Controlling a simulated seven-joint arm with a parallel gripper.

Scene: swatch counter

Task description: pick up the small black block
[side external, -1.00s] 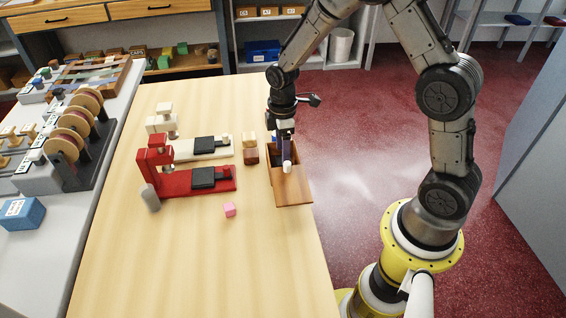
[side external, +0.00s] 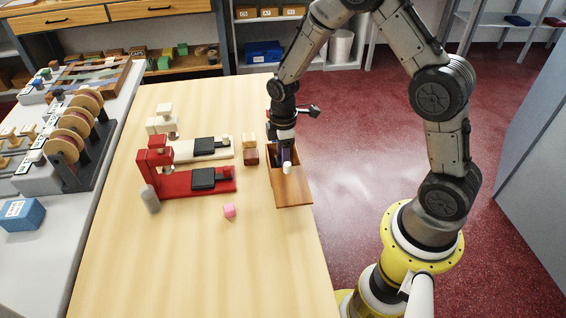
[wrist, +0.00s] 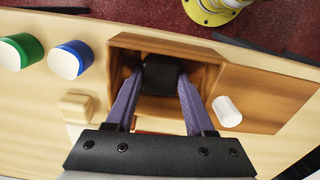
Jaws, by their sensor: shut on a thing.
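The small black block (wrist: 161,74) sits inside the open part of a wooden box (wrist: 208,50) in the wrist view. My gripper (wrist: 160,82) reaches into the box, with its purple fingers shut on the block from both sides. In the side view, my gripper (side external: 285,158) is low in the far part of the box (side external: 292,192), and the block is hidden there. I cannot tell whether the block touches the box floor.
A white cylinder (wrist: 227,112) stands on the box's flat lid. Green (wrist: 21,51) and blue (wrist: 70,60) cylinders and a cream block (wrist: 77,107) are near the box. The near table is clear.

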